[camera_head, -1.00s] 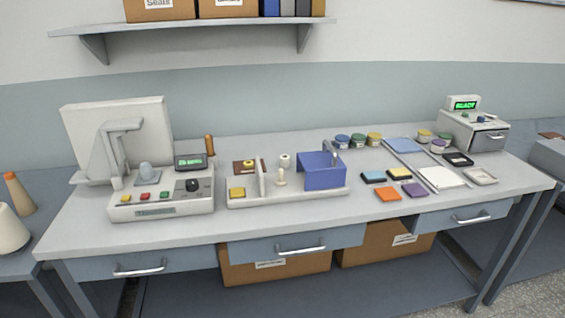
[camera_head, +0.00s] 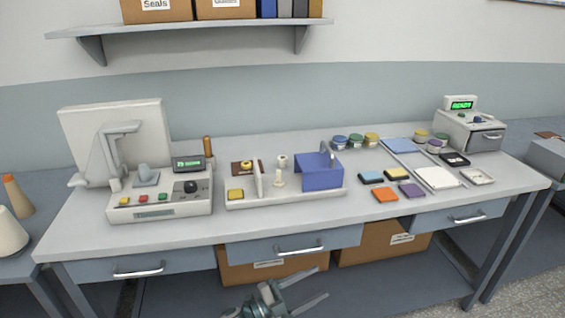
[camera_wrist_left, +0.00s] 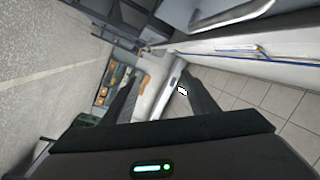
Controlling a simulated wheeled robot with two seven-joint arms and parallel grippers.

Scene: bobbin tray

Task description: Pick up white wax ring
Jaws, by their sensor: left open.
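A small white ring-like piece (camera_head: 282,161), which looks like the white wax ring, sits at the back of the light tray (camera_head: 235,203) on the bench. It is too small to make out well. A pale upright peg (camera_head: 279,179) stands just in front of it. My left gripper (camera_head: 318,284) is open and empty at the bottom of the head view, in front of the drawers and well below the bench top, apart from the ring. Its two spread fingers also show in the left wrist view (camera_wrist_left: 158,76), where no ring can be seen. My right gripper is not in view.
A control box (camera_head: 160,205) stands left; colored pads (camera_head: 386,195) lie right. The bench's front strip is clear. Drawer handles (camera_head: 300,250) stick out below.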

